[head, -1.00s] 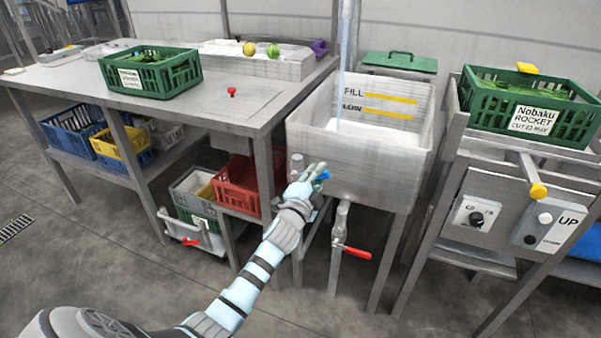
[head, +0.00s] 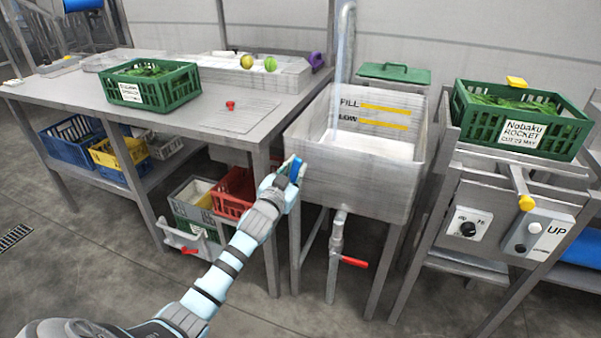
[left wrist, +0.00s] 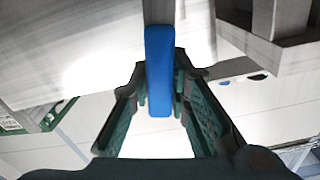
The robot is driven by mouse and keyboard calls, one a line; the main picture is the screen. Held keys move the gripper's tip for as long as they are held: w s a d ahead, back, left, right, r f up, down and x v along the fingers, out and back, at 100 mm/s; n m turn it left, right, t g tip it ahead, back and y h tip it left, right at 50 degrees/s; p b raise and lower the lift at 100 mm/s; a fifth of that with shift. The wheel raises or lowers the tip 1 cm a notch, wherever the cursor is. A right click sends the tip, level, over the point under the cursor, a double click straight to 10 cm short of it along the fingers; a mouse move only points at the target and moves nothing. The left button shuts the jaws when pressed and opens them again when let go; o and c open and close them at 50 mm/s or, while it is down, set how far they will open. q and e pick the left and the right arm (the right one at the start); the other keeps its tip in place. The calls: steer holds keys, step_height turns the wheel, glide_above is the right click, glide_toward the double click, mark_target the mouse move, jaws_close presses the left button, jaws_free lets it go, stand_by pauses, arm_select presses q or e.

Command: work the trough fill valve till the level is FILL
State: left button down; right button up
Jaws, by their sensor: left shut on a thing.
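The trough (head: 352,187) stands in the middle of the head view, with a FILL line (head: 385,108) above a LOW line (head: 383,124) on its inner back wall. A pale water stream (head: 335,110) falls from the spout (head: 346,25). The pale surface (head: 372,146) inside appears just under the LOW line. My left gripper (head: 291,172) is at the trough's front left corner, shut on the blue valve handle (head: 298,167). In the left wrist view the blue handle (left wrist: 159,75) stands between the fingers. The valve body is mostly hidden. My right gripper is out of view.
A drain pipe with a red lever (head: 354,262) hangs under the trough. A steel table (head: 215,112) with a green crate (head: 152,84) stands left. A machine with a labelled control box (head: 536,234) and a rocket crate (head: 521,118) stands right.

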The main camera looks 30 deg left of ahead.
arm_select(q)
steer(key=shift+s+a+n, duration=0.2)
steer(key=shift+a+n, duration=0.85)
steer(key=shift+n, duration=0.45)
steer(key=c, duration=1.5)
jaws_free()
steer(key=s, duration=0.4)
steer(key=s+d, duration=0.1)
steer(key=s, duration=0.3)
steer(key=s+d, duration=0.1)
steer(key=s, duration=0.3)
steer(key=shift+w, duration=0.1)
